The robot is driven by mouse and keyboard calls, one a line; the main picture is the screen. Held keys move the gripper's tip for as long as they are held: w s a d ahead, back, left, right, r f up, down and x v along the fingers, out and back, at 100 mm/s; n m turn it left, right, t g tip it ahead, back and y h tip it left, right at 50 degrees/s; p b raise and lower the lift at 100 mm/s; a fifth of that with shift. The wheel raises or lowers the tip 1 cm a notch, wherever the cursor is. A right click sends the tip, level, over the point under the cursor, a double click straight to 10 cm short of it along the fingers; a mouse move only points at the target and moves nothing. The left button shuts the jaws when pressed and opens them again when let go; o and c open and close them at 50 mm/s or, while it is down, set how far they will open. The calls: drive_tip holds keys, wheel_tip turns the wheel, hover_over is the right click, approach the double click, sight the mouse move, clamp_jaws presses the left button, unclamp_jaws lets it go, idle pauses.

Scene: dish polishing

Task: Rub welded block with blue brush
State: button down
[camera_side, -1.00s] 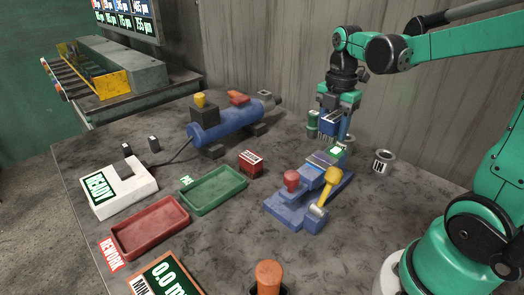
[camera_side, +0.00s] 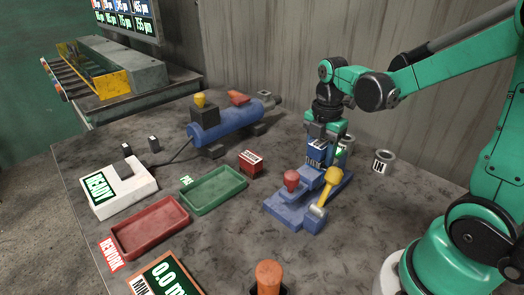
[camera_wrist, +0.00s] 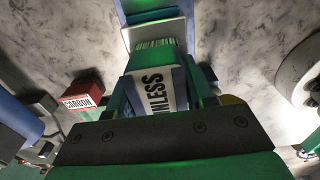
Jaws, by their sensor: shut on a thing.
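My gripper (camera_side: 317,148) is shut on the blue brush (camera_side: 316,157), which bears a white label. In the wrist view the brush's label (camera_wrist: 153,90) ends in "NLESS" and sits between the fingers. The brush is low over the blue clamp fixture (camera_side: 284,212), which has a red knob (camera_side: 291,178) and a yellow lever (camera_side: 331,178). The welded block is mostly hidden behind the brush and gripper in the side view. I cannot tell whether the brush touches it.
A red brush box marked CARBON (camera_side: 250,163) stands left of the fixture; it also shows in the wrist view (camera_wrist: 82,102). A green tray (camera_side: 213,190) and a red tray (camera_side: 149,228) lie further left. A blue cylinder machine (camera_side: 225,122) is behind.

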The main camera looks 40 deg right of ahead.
drive_tip(key=d, duration=0.3)
drive_tip(key=shift+d+r, duration=0.15)
wheel_tip(320, 180, up, 8)
idle(0.5)
idle(0.4)
wheel_tip(320, 180, up, 3)
hover_over(277, 161)
wheel_tip(277, 161, down, 20)
drive_tip(key=shift+d+r, duration=0.1)
drive_tip(key=shift+r, duration=0.15)
drive_tip(key=shift+f, duration=0.25)
